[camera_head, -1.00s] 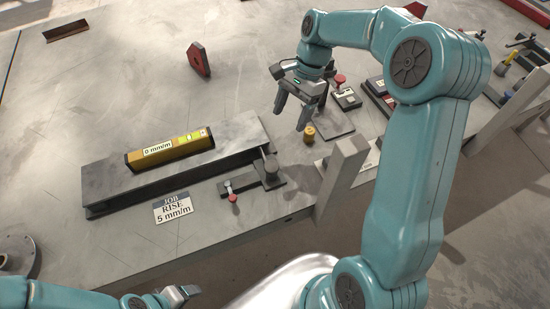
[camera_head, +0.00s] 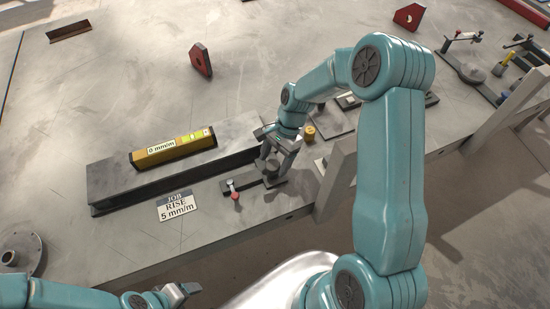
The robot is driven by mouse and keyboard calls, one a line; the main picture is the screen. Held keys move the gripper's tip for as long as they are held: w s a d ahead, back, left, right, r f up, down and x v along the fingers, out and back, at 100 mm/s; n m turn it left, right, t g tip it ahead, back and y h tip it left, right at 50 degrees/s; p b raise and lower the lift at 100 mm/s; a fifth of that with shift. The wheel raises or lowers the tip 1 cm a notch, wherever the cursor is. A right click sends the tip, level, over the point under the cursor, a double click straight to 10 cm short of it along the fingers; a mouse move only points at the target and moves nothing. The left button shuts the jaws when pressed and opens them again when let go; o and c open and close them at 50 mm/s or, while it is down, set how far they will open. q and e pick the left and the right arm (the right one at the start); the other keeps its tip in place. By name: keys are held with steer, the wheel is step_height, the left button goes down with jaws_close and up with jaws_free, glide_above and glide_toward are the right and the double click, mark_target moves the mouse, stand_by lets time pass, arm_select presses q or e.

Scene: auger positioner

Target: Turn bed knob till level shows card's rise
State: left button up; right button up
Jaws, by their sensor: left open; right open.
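The yellow level (camera_head: 160,154) lies on the long grey bed (camera_head: 112,186), and its display reads 0 mm/m. The card (camera_head: 177,206) in front of the bed reads JOB RISE 5 mm/m. The grey bed knob (camera_head: 271,168) stands at the bed's right end, partly hidden by my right gripper. My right gripper (camera_head: 273,162) is open and points down at the knob, with its fingers around or just above it; I cannot tell whether they touch. My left gripper (camera_head: 183,291) is open and empty at the bottom edge, apart from the bed.
A small lever with a red end (camera_head: 235,194) is left of the knob. A brass cylinder (camera_head: 309,132) stands behind my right gripper. A grey post (camera_head: 338,178) rises at the bench's front edge. A flanged part (camera_head: 12,258) is at far left. Red blocks (camera_head: 201,60) stand farther back.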

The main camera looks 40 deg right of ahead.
steer(key=shift+s+a+r, duration=0.1)
steer(key=shift+c, duration=0.6)
steer(key=c, duration=0.9)
steer(key=shift+n, duration=0.5)
steer(key=n, duration=0.1)
steer(key=n+g+b, duration=0.1)
steer(key=shift+w+n+h, duration=0.25)
steer(key=shift+n+h, duration=0.05)
steer(key=shift+w+n+g+h+b, duration=0.1)
steer(key=shift+n+g+h+b, duration=0.2)
steer(key=shift+n, duration=0.7)
steer(key=shift+n+g+h+b, duration=0.25)
steer(key=shift+n+g, duration=0.15)
steer(key=shift+n, duration=0.6)
steer(key=o, duration=1)
